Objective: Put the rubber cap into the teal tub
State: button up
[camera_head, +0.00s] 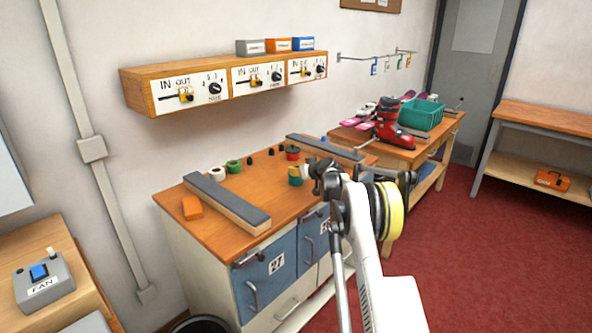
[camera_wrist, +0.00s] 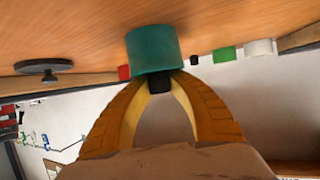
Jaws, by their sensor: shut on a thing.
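In the wrist view the yellow fingers of my gripper (camera_wrist: 158,88) are shut on a small black piece, which looks like the rubber cap (camera_wrist: 158,83). A teal roll (camera_wrist: 152,48) stands behind it, partly covered by the fingertips. In the head view my gripper (camera_head: 308,172) is low over the near bench, close to that roll; the held cap cannot be made out there. The teal tub (camera_head: 422,117) sits on the farther wooden table, to the right of and beyond my gripper.
White (camera_head: 217,173), green (camera_head: 233,167) and red (camera_head: 292,153) rolls and several small black pieces stand at the back of the near bench (camera_head: 270,195). Grey-topped bars lie at its left and far edges.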

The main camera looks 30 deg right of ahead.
jog(key=o, duration=0.9)
jog(key=shift+o, duration=0.2)
jog(key=v, duration=1.2)
jog(key=s+a+r+g+y, duration=0.1)
jog(key=s+a+r, duration=0.35)
jog(key=a, duration=0.35)
jog(key=s+a+r+g, duration=0.1)
jog(key=s+a+r, duration=0.2)
jog(key=s+a, duration=0.45)
jog(key=s+a+r+g+y, duration=0.15)
jog(key=s+a+r, duration=0.25)
jog(key=a, duration=0.6)
jog(key=s+a+f+g, duration=0.1)
jog(key=s+a+f, duration=0.1)
jog(key=s, duration=0.8)
jog(key=s+a+f+g+h, duration=0.1)
jog(key=s+a+f, duration=0.2)
jog(key=s, duration=0.7)
jog(key=s+a+f+g+h, duration=0.1)
jog(key=s+a, duration=0.4)
jog(key=s, duration=0.5)
jog(key=shift+a+f, duration=0.2)
jog(key=shift+f, duration=0.45)
